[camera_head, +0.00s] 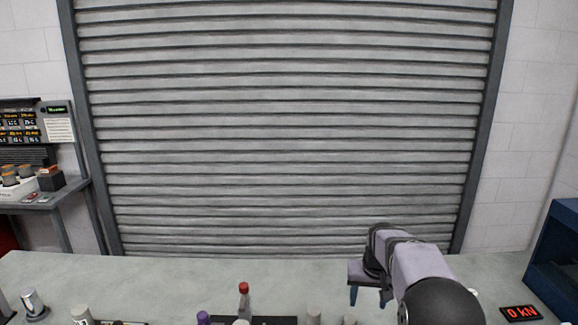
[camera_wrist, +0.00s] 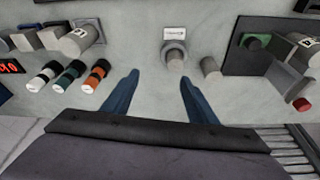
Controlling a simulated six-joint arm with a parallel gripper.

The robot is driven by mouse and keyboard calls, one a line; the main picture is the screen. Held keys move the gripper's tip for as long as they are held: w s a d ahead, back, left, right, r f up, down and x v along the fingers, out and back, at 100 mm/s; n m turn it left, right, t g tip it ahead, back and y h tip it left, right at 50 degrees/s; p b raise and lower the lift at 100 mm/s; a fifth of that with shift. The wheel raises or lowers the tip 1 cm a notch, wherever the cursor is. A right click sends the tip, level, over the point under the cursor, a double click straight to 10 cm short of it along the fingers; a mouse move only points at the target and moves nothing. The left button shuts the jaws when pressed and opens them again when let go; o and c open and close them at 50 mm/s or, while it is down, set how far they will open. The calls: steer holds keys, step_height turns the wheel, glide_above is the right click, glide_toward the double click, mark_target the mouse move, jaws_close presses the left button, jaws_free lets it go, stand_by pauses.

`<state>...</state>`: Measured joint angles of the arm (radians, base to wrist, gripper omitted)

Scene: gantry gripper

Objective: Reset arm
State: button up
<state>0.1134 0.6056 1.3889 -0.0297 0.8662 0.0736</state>
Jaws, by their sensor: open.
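My gripper (camera_head: 369,298) hangs above the table (camera_head: 180,275), right of the middle in the head view, with its fingers pointing down. In the wrist view its two blue fingers (camera_wrist: 162,76) are spread apart with nothing between them. A grey cylinder (camera_wrist: 174,60) on a square base with a white label stands beyond the gap between the fingertips. A second grey cylinder (camera_wrist: 210,69) stands just right of it. Neither finger visibly touches anything.
Several banded cylinders (camera_wrist: 70,77) stand left of the fingers. A red display (camera_head: 520,312) is at the right. The table's back strip is clear before the shutter (camera_head: 280,140).

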steer(key=s+a+f+g, duration=0.1)
steer(key=s+a, duration=0.1)
steer(key=s, duration=0.9)
steer(key=s+a+f+n+g, duration=0.1)
steer(key=s+a+f, duration=0.1)
steer(key=s, duration=0.9)
steer(key=s+a+f+n+g, duration=0.1)
steer(key=s+a, duration=0.2)
steer(key=s, duration=0.8)
steer(key=shift+s+f+y, duration=0.25)
steer(key=shift+f+y, duration=0.05)
steer(key=shift+f, duration=0.1)
